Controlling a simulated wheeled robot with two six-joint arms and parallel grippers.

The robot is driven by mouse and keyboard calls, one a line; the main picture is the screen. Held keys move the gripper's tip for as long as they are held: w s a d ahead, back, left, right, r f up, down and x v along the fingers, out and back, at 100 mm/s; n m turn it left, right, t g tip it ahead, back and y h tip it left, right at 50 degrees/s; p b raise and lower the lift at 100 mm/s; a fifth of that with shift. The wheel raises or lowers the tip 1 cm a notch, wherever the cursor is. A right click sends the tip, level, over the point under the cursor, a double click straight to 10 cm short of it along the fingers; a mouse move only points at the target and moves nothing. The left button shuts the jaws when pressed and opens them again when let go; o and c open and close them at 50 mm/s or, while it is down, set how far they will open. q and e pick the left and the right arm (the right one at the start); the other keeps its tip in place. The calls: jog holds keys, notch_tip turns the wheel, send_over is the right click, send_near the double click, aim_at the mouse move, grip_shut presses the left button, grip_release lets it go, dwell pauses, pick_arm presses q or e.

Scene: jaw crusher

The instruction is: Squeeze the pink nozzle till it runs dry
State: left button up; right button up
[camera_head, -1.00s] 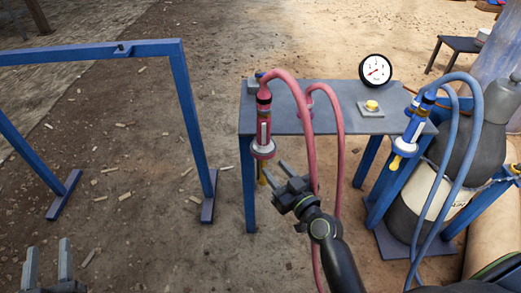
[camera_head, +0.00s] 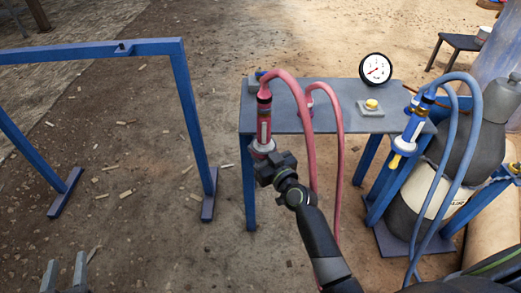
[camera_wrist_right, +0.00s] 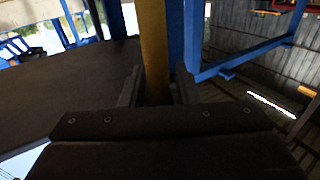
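The pink nozzle (camera_head: 264,112) hangs upright at the left edge of the grey table (camera_head: 325,119), with a pale collar at its lower end and a pink hose looping from its top. My right gripper (camera_head: 266,168) is just below that collar and hides the nozzle's yellow lower part in the head view. In the right wrist view the yellow part (camera_wrist_right: 154,45) stands between the two fingers (camera_wrist_right: 158,85), which look apart, with a small gap at right. My left gripper (camera_head: 64,277) is open and empty at the bottom left, far from the table.
A blue nozzle (camera_head: 413,128) hangs at the table's right, near grey tanks (camera_head: 472,130). A gauge (camera_head: 376,70) and a yellow button (camera_head: 371,104) are on the table. A blue frame (camera_head: 190,120) stands at left. Pink hoses (camera_head: 338,150) hang close to my right arm.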

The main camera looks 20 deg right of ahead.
grip_shut()
jog(key=shift+o, duration=1.3)
grip_release()
jog(key=shift+s, duration=0.1)
jog(key=v, duration=1.2)
